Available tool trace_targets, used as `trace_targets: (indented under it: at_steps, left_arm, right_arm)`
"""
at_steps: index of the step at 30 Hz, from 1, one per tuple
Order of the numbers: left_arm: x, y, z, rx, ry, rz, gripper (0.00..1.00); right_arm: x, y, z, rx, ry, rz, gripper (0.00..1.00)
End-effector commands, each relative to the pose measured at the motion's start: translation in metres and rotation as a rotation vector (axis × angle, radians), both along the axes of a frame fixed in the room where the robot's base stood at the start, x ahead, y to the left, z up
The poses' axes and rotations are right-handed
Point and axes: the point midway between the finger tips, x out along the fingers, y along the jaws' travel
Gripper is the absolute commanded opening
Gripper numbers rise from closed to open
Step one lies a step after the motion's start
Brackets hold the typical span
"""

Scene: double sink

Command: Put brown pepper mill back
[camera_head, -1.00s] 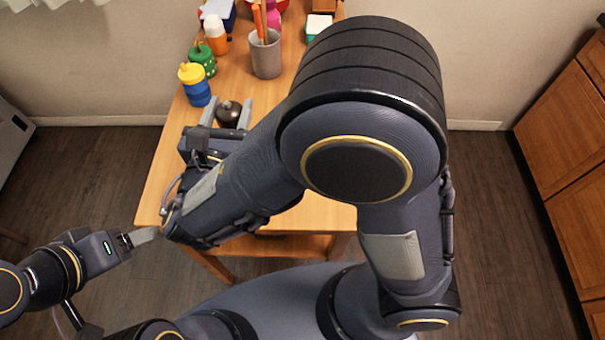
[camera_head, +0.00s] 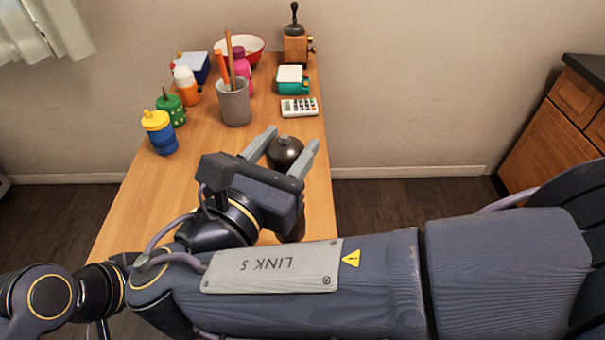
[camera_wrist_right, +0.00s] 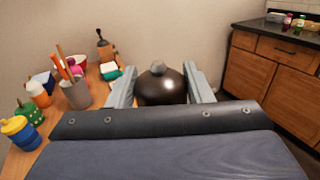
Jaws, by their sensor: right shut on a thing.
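The brown pepper mill (camera_head: 285,153) is between the fingers of my right gripper (camera_head: 294,138), over the right part of the wooden table. Its dark, shiny round top shows, and it also shows in the right wrist view (camera_wrist_right: 160,88) with a small grey knob on top. The gripper is shut on it. Most of the mill's body is hidden by the gripper, so I cannot tell whether its base touches the table. My left arm shows at the lower left of the head view, but its gripper fingers do not show.
On the wooden table (camera_head: 140,205) stand a blue-yellow cup (camera_head: 160,135), green cup (camera_head: 171,108), grey utensil cup (camera_head: 234,105), red bowl (camera_head: 250,45), teal-white box (camera_head: 292,80), calculator (camera_head: 299,107) and coffee grinder (camera_head: 296,43). Table is bare left of my gripper. A cabinet (camera_head: 560,130) stands right.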

Motion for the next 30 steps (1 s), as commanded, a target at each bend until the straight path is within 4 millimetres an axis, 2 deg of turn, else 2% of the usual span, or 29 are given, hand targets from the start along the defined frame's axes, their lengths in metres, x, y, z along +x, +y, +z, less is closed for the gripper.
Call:
trace_targets:
  at_steps: [4,9,12,17,19,24,30]
  left_arm:
    - [0.000,0.000,0.000,0.000,0.000,0.000,0.69]
    - [0.000,0.000,-0.003,0.000,0.000,0.000,0.69]
    - [0.000,0.000,-0.004,0.000,0.000,0.000,0.69]
    - [0.000,0.000,-0.004,0.000,0.000,0.000,0.69]
    - [0.000,0.000,-0.005,0.000,0.000,0.000,0.69]
    - [0.000,0.000,-0.009,0.000,0.000,0.000,0.69]
    - [0.000,0.000,-0.008,0.000,0.000,0.000,0.69]
  right_arm:
    - [0.038,-0.007,-0.017,-0.002,0.000,-0.005,0.00]
    - [0.062,-0.010,-0.050,-0.005,0.001,-0.002,0.00]
    - [0.071,-0.011,-0.060,-0.003,-0.001,-0.001,0.00]
    - [0.079,-0.012,-0.069,-0.001,-0.002,0.000,0.00]
    - [0.085,-0.014,-0.077,-0.003,-0.001,-0.002,0.00]
    - [0.084,-0.013,-0.101,-0.003,-0.001,0.002,0.00]
    - [0.084,-0.013,-0.105,0.002,-0.003,0.001,0.00]
